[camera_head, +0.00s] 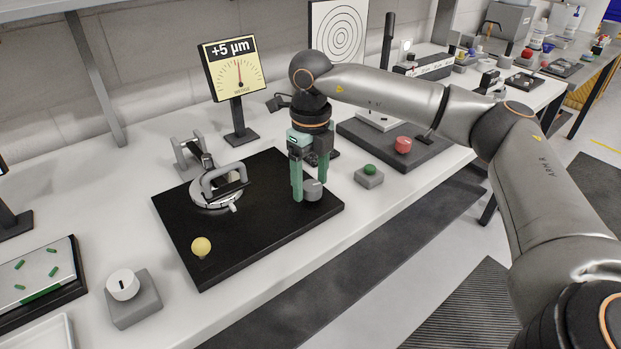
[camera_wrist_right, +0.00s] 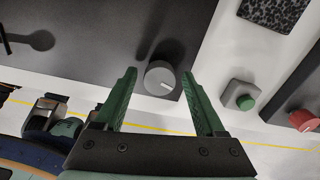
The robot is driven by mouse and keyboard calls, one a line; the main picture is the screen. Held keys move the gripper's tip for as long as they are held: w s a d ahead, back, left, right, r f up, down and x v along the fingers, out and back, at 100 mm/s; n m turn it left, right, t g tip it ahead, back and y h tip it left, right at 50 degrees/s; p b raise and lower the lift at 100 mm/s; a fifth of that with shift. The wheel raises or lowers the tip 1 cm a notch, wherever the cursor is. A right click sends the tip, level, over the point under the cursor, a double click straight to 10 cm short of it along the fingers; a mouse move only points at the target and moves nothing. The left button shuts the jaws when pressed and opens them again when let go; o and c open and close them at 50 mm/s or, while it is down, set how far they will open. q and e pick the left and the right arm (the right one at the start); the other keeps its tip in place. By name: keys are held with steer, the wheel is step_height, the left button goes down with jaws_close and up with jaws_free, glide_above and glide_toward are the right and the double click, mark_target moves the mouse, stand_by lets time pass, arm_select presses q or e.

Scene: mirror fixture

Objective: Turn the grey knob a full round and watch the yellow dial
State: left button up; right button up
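The grey knob (camera_head: 313,190) stands near the right corner of the black plate (camera_head: 262,229). My right gripper (camera_head: 310,189) points down over it, fingers open on either side. In the right wrist view the knob (camera_wrist_right: 160,78) lies between the fingertips (camera_wrist_right: 159,76), with a gap on both sides. Its white mark points right and slightly down. The yellow dial (camera_head: 237,77) stands on a post behind the plate. Its display reads +5 µm and its needle points nearly straight up. My left gripper is not in view.
A round mount with an arched handle (camera_head: 222,184) and a yellow ball knob (camera_head: 201,247) sit on the plate. A green button (camera_head: 369,170) and a red button (camera_head: 403,144) stand to the right. A white knob on a grey block (camera_head: 123,285) stands at front left.

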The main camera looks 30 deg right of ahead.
jaws_close()
stand_by(0.3)
steer(key=shift+n, duration=0.3)
steer(key=n, duration=0.2)
steer(key=shift+n+p, duration=0.3)
steer(key=shift+p, duration=0.05)
steer(key=n, duration=0.2)
steer(key=shift+a+n, duration=0.1)
steer(key=shift+n, duration=0.3)
steer(key=n, duration=0.2)
steer(key=shift+n+p, duration=0.3)
steer(key=shift+p, duration=0.1)
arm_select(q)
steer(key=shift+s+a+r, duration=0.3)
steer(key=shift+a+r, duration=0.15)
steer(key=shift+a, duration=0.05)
arm_select(e)
steer(key=n, duration=0.6)
steer(key=shift+s+a, duration=0.1)
steer(key=shift+s, duration=0.05)
